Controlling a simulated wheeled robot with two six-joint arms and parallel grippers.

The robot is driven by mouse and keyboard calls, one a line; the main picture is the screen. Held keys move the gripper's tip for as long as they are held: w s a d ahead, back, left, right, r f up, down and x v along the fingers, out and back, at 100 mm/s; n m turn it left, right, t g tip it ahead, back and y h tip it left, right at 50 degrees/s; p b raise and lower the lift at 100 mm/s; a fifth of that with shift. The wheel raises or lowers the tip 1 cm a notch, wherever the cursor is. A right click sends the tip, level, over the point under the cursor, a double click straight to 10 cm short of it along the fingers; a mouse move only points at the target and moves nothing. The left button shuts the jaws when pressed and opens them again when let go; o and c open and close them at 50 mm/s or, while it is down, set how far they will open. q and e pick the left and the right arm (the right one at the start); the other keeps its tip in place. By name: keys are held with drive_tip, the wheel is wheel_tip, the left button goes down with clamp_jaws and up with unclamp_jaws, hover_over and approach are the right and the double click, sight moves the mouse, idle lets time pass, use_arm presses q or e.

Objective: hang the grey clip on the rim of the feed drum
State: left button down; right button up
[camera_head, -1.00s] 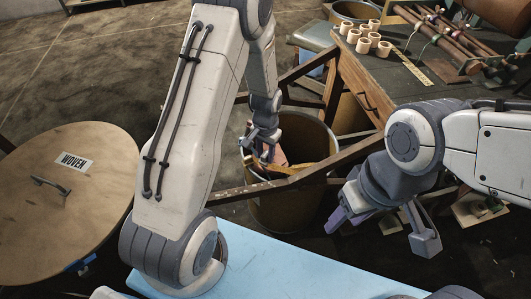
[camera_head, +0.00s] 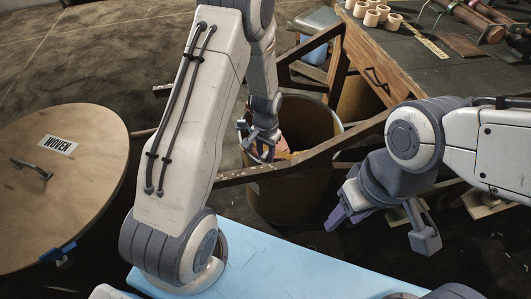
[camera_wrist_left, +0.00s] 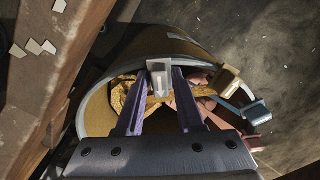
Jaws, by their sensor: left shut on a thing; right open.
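The grey clip (camera_wrist_left: 160,80), a pale block with a white arrow, is between the tips of my left gripper (camera_wrist_left: 159,88) in the left wrist view. The gripper is shut on it. In that view the clip appears over the mouth of the open brown drum, inside the line of its rim (camera_wrist_left: 92,82); its height above the rim is unclear. In the head view the drum (camera_head: 290,200) stands beyond the blue surface, and my left gripper (camera_head: 264,145) is at its left side; the clip is not clear there. My right gripper (camera_head: 385,228) is open and empty, right of the drum.
Tan (camera_wrist_left: 228,80), blue (camera_wrist_left: 256,112) and reddish clips sit along the drum's right rim in the wrist view. A wooden beam (camera_head: 300,160) crosses in front of the drum. A workbench (camera_head: 430,60) is at back right, a round lid marked WOVEN (camera_head: 75,200) at left.

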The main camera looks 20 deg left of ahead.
use_arm(q)
drive_tip(key=shift+f, duration=0.7)
drive_tip(key=shift+c, duration=2.3)
unclamp_jaws()
drive_tip(key=shift+r, duration=0.1)
